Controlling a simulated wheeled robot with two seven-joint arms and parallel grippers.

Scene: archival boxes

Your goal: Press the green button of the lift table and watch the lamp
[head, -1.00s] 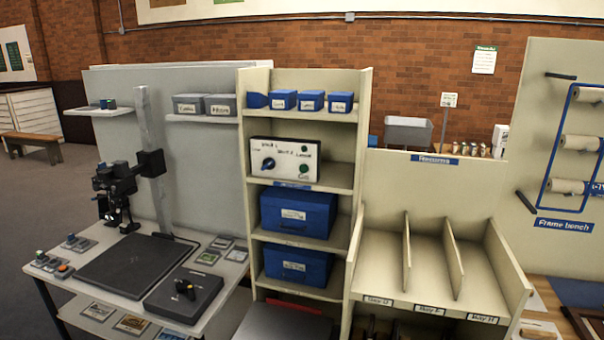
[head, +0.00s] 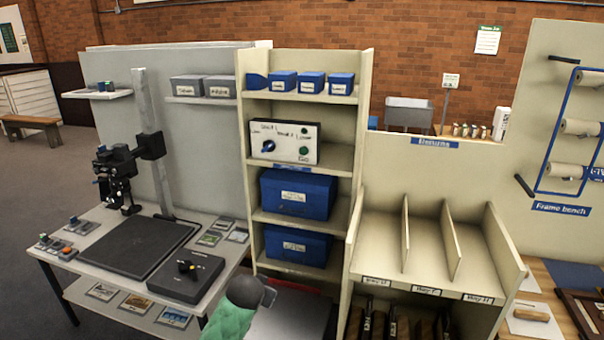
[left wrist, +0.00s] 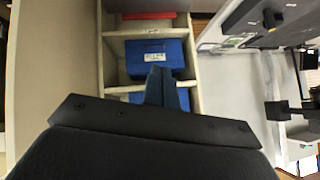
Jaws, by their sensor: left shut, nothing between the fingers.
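A white control panel (head: 285,141) stands on a shelf of the cream rack. It has a dark blue knob (head: 268,146) at its left. Two round green parts sit at its right: an upper one (head: 304,129) and a lower one (head: 303,150) above small lettering like "Go". Which is button and which is lamp I cannot tell surely; neither looks brightly lit. My left gripper (head: 270,295) has its green arm at the bottom, below and apart from the panel. In the left wrist view its fingers (left wrist: 161,88) are shut and empty, before the rack. My right gripper is not in view.
Blue boxes (head: 297,193) fill the shelves below the panel. A low platform with red edges (head: 285,320) is at the rack's foot. A table (head: 105,218) with a copy stand is left. A divided bin unit (head: 385,235) stands right. Space before the panel is clear.

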